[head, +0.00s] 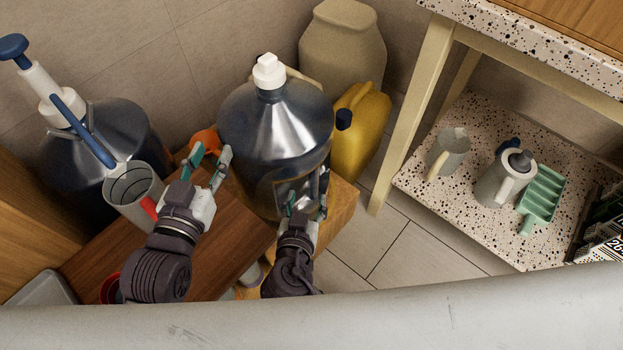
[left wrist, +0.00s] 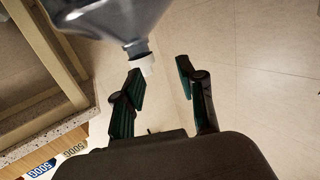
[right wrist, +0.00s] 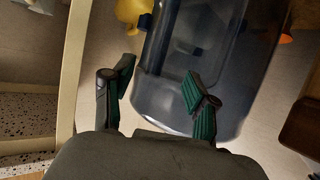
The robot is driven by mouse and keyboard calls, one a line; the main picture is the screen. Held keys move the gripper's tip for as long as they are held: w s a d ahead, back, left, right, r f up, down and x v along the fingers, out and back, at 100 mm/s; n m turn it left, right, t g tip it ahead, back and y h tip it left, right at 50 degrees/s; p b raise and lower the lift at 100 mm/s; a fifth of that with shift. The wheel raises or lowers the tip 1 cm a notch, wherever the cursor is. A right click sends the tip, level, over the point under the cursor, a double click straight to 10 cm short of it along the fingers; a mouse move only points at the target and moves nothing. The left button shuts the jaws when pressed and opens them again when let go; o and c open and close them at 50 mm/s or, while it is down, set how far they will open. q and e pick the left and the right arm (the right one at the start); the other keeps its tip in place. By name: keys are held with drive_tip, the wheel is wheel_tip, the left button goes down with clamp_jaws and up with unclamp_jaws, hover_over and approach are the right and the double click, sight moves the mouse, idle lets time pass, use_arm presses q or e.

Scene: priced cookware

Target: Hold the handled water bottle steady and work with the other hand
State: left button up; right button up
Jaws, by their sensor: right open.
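The handled water bottle (head: 275,125) is a large clear blue-grey jug with a white cap, upright at the middle of the head view. My left gripper (head: 208,163) is open and empty, left of the bottle and lower than its cap. In the left wrist view the bottle's white cap (left wrist: 146,65) shows close to one finger of the open left gripper (left wrist: 160,75). My right gripper (head: 307,192) is open at the bottle's lower front side. In the right wrist view one finger of the right gripper (right wrist: 160,78) overlaps the bottle's wall (right wrist: 200,50); contact is unclear.
A pump-topped bottle (head: 120,150) and a grey cup (head: 133,190) stand left. A yellow jug (head: 362,130) and a beige container (head: 343,50) are behind. The speckled shelf (head: 480,225) at right holds a kettle (head: 505,178) and a green rack (head: 541,197). Floor (head: 410,255) is clear.

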sight(313, 177)
drive_tip(key=b+x, duration=0.2)
drive_tip(key=x, duration=0.8)
drive_tip(key=shift+w+d+f, duration=0.1)
drive_tip(key=shift+w+f, duration=0.05)
drive_tip(key=shift+w, duration=0.15)
use_arm(q)
wheel_tip(313, 177, up, 9)
drive_tip(key=s+d+t+h, duration=0.1)
drive_tip(key=t+h, duration=0.1)
drive_tip(key=t, duration=0.4)
drive_tip(key=shift+s+r, duration=0.2)
use_arm(e)
drive_tip(key=shift+w+d+f, duration=0.1)
drive_tip(key=shift+w+f, duration=0.05)
drive_tip(key=shift+w, duration=0.25)
drive_tip(key=shift+c, duration=0.4)
clamp_jaws()
use_arm(q)
drive_tip(key=shift+o, duration=0.2)
